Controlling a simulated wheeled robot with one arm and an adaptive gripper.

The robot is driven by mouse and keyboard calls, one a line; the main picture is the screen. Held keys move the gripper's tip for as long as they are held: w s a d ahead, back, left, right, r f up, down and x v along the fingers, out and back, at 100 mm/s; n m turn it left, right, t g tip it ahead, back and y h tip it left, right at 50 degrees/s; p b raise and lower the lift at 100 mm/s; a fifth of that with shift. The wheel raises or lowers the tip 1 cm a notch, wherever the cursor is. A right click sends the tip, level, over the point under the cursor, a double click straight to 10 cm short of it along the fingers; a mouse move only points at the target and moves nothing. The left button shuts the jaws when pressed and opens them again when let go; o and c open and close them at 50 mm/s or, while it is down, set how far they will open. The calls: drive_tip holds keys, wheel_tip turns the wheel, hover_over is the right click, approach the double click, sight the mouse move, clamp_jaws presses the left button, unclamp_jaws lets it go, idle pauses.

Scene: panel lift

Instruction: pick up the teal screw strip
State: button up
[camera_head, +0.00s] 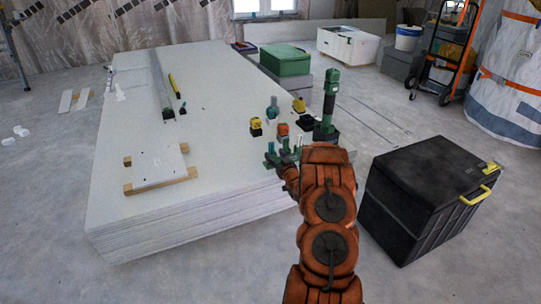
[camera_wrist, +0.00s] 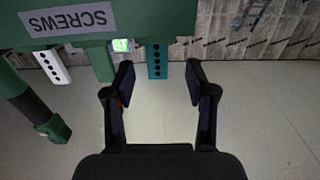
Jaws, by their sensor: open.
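The teal screw strip (camera_wrist: 157,61), with a row of dark holes, hangs down from a green holder (camera_wrist: 150,18) labelled SCREWS in the wrist view. My gripper (camera_wrist: 160,72) is open, with one finger on each side of the strip's lower end and a gap on both sides. Nothing is held. The strip's upper end is hidden by the holder. In the head view my gripper (camera_head: 288,172) is at the green holder on the panel stack's near right edge, partly hidden by my arm. The strip is too small there to tell apart surely.
A white strip (camera_wrist: 52,66) hangs left of the teal one. A green and black tool (camera_head: 329,100) stands upright near the holder. Small yellow (camera_head: 256,126) and orange (camera_head: 283,130) items stand on the panel stack (camera_head: 200,110). A black chest (camera_head: 425,195) stands right of my arm.

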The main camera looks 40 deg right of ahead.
sight(272, 150)
drive_tip(key=shift+b+x, duration=1.25)
drive_tip(key=shift+x, duration=1.35)
drive_tip(key=shift+d+f, duration=0.15)
clamp_jaws()
